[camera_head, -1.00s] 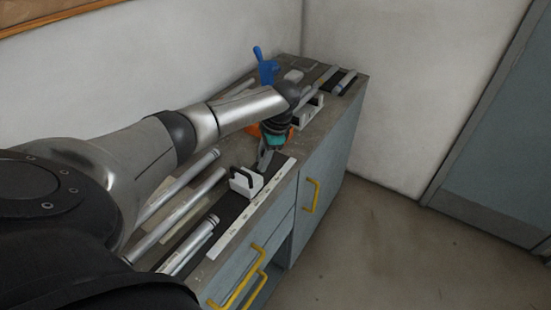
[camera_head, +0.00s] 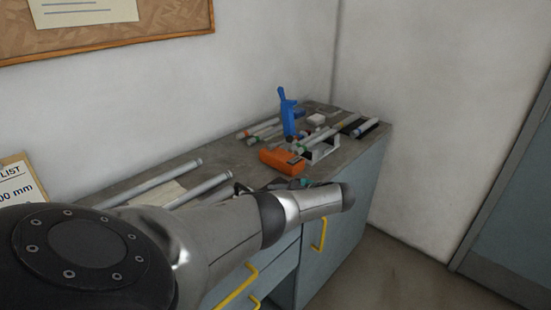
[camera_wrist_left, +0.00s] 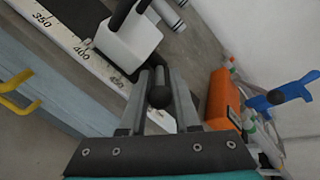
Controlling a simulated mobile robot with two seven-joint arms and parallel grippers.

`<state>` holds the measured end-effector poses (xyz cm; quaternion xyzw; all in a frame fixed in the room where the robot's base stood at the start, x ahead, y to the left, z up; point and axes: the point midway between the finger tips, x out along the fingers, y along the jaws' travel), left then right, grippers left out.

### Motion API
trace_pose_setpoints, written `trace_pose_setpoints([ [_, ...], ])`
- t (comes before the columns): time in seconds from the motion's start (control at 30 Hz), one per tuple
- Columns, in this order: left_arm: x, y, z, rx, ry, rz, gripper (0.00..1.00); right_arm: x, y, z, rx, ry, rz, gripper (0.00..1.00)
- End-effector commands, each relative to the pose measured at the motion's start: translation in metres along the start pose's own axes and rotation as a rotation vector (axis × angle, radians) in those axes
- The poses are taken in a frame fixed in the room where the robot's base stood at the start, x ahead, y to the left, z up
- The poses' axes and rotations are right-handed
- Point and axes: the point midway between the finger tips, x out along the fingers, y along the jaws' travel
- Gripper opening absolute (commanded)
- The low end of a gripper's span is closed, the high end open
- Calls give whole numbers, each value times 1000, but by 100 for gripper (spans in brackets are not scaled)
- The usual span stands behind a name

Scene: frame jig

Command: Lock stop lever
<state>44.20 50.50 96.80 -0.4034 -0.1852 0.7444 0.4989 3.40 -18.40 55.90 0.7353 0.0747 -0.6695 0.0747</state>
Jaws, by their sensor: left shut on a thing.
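The stop (camera_wrist_left: 128,42), a white block with black parts, sits beside the ruler strip (camera_wrist_left: 82,50) in the left wrist view. The stop lever's round black knob (camera_wrist_left: 159,97) lies between the fingers of my left gripper (camera_wrist_left: 160,85), which is shut on it, just beside the block. In the head view my left gripper (camera_head: 245,188) shows only in part, low over the bench, behind my own forearm. My forearm hides the stop and ruler there. Whether the lever is locked I cannot tell. My right gripper is not in view.
An orange box (camera_head: 282,160) and a blue clamp-like tool (camera_head: 289,112) stand just beyond the gripper. Several metal tubes (camera_head: 160,182) lie on the bench (camera_head: 225,157). A yellow drawer handle (camera_head: 320,235) sticks out at the front. Open floor lies to the right.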

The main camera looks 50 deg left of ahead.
Motion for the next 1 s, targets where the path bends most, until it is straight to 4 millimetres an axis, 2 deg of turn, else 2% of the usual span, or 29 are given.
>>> trace_pose_setpoints([
  [0.03,-1,3,-7,-2,-5,-23,0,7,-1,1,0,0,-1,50],
  [0.3,-1,5,-9,-10,-63,-96,0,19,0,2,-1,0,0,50],
  [0.83,-1,4,-8,-12,-79,-116,0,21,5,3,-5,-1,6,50],
  [0.87,-1,4,-8,-12,-79,-116,31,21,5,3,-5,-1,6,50],
  [0.97,-1,4,-8,-12,-81,-115,43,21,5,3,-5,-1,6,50],
  [1.0,-1,4,-7,-12,-82,-115,44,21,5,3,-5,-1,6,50],
])
